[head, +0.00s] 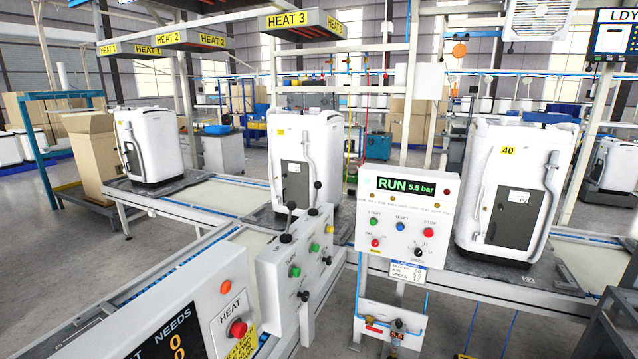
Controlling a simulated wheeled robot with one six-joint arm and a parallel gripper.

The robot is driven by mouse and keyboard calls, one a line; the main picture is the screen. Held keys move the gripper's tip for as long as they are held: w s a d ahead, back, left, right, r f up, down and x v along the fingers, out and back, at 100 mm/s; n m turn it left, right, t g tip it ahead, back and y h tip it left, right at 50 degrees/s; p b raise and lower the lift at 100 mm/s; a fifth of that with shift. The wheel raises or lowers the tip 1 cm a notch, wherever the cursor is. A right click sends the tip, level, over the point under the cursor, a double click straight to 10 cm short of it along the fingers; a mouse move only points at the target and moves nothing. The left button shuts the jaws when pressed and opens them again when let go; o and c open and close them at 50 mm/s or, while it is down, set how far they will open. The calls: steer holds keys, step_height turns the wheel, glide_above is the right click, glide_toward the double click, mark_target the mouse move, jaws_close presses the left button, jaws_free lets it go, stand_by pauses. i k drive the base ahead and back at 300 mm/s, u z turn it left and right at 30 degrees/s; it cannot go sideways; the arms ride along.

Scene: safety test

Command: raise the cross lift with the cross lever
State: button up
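A light grey lever box (283,283) stands in the centre foreground. It carries several black-knobbed levers, coloured buttons and labels too small to read. One lever with a black knob (291,206) rises from its top, and another (317,186) stands on the part behind it. I cannot tell which is the cross lever. The cross lift cannot be told apart from the conveyor frame (222,250) behind the box. My gripper is not in view.
White appliances (305,165) stand on dark pallets along the conveyor; one marked 40 (508,195) is at right. A control panel (406,215) reads RUN 5.5 bar. Bare floor (70,250) lies at left.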

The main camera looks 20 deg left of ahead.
mark_target(318, 185)
steer(key=u, duration=0.15)
steer(key=i, duration=1.6)
steer(key=u, duration=1.35)
steer(key=i, duration=0.75)
steer(key=u, duration=0.7)
